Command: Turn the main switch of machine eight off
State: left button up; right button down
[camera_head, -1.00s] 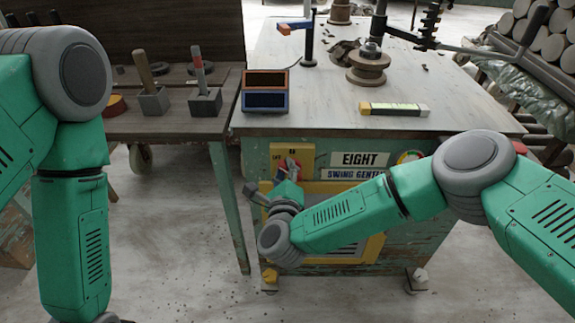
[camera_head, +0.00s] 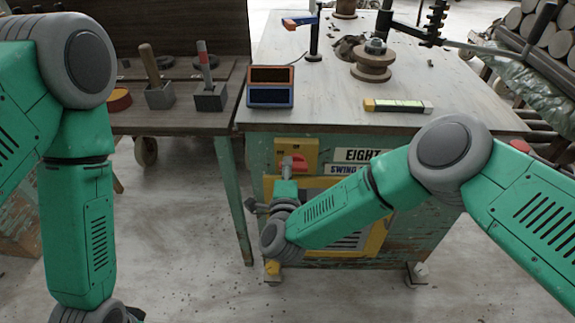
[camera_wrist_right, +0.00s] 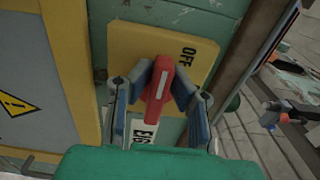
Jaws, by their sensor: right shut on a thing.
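The main switch is a red handle (camera_wrist_right: 158,88) with a white stripe, on a yellow plate (camera_wrist_right: 124,42) lettered OFF. In the head view the red handle (camera_head: 300,162) shows on its yellow plate (camera_head: 283,145), at the upper left of the machine's front beside the EIGHT sign (camera_head: 358,155). In the wrist view my right gripper (camera_wrist_right: 163,84) has its blue-grey fingers on both sides of the handle and is shut on it. The handle's upper end in that view lies close to the OFF lettering.
The machine's worktop (camera_head: 330,105) carries a two-coloured box (camera_head: 270,86), a yellow-ended bar (camera_head: 398,106) and a spool (camera_head: 373,65). A side table (camera_head: 190,122) with tools stands at left. In the wrist view a yellow-framed panel (camera_wrist_right: 45,75) with a warning sign is left of the switch plate.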

jog(key=shift+s+a+f, duration=0.15)
jog(key=shift+s+f, duration=0.05)
jog(key=shift+f, duration=0.1)
jog(key=c, duration=1.5)
grip_release()
jog(key=shift+c, duration=0.2)
jog(key=shift+w, duration=0.15)
jog(key=shift+r, duration=0.1)
jog(key=shift+s, duration=0.2)
jog(key=s, duration=1.1)
jog(key=shift+s, duration=0.3)
